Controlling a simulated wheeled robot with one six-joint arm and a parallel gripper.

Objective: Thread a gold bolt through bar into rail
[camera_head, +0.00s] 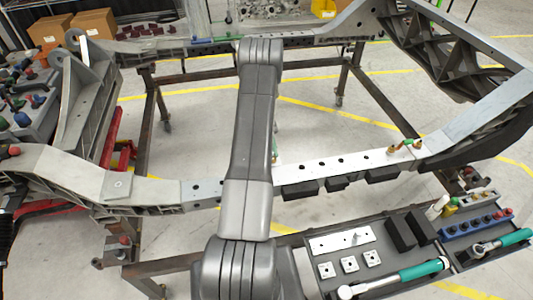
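The rail (310,173) is the pale silver front beam of the chassis, with a row of dark holes along its top. A small gold and green piece (404,146) sits on the rail near its right end; it is too small to tell whether it is a bolt. A flat pale bar (355,238) with holes lies on the grey tray at the lower right. A small upright piece stands on or by the bar; I cannot tell what it is. My grey arm crosses the rail from bottom to top. My gripper is not visible and part of the rail is hidden behind the arm.
The tray holds black blocks (400,232), small square plates (348,265), a teal-handled wrench (410,273) and a blue rack (478,225). Black blocks (383,174) show under the rail's front edge. A bin of colored tools (22,100) stands left. Floor shows inside the frame.

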